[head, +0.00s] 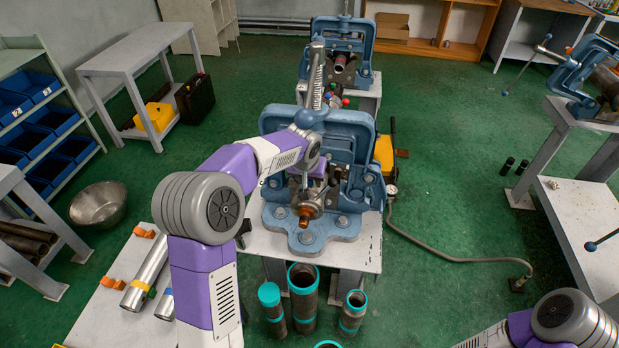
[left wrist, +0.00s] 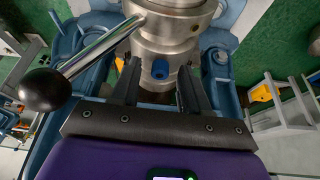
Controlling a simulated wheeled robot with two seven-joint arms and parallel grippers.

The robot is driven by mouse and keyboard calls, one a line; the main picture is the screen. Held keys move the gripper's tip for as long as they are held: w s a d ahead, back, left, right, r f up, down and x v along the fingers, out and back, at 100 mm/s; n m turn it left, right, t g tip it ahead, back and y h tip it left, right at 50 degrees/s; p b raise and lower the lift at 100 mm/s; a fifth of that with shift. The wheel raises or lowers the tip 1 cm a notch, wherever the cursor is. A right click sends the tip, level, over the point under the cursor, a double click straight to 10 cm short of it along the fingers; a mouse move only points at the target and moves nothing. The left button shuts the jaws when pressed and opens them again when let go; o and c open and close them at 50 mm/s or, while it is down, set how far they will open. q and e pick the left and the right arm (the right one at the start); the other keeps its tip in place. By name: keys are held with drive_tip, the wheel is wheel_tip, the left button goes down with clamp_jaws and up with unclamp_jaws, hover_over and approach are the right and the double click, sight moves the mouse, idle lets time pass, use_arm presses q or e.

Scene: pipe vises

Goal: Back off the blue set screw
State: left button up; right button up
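The blue set screw (left wrist: 160,69) shows in the left wrist view as a small blue knob on the front of a round steel collar (left wrist: 166,40). My left gripper (left wrist: 158,78) is open, with one dark fingertip on either side of the screw. I see gaps between the fingers and the screw. In the head view my left arm reaches to the middle blue vise (head: 343,127), and its links hide the screw and fingers. My right arm shows only at the lower right; its gripper is out of view.
A steel handle with a black ball (left wrist: 46,89) sticks out beside the left finger. In the head view, several teal-ended pipes (head: 303,292) stand below the vise bench (head: 364,252). Another vise (head: 337,45) stands behind. A hose (head: 450,259) crosses the floor at right.

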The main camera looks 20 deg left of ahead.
use_arm(q)
drive_tip(key=shift+r, duration=0.15)
drive_tip(key=p+v, duration=0.1)
drive_tip(key=v, duration=0.6)
drive_tip(key=shift+r, duration=0.2)
drive_tip(key=shift+s, duration=0.15)
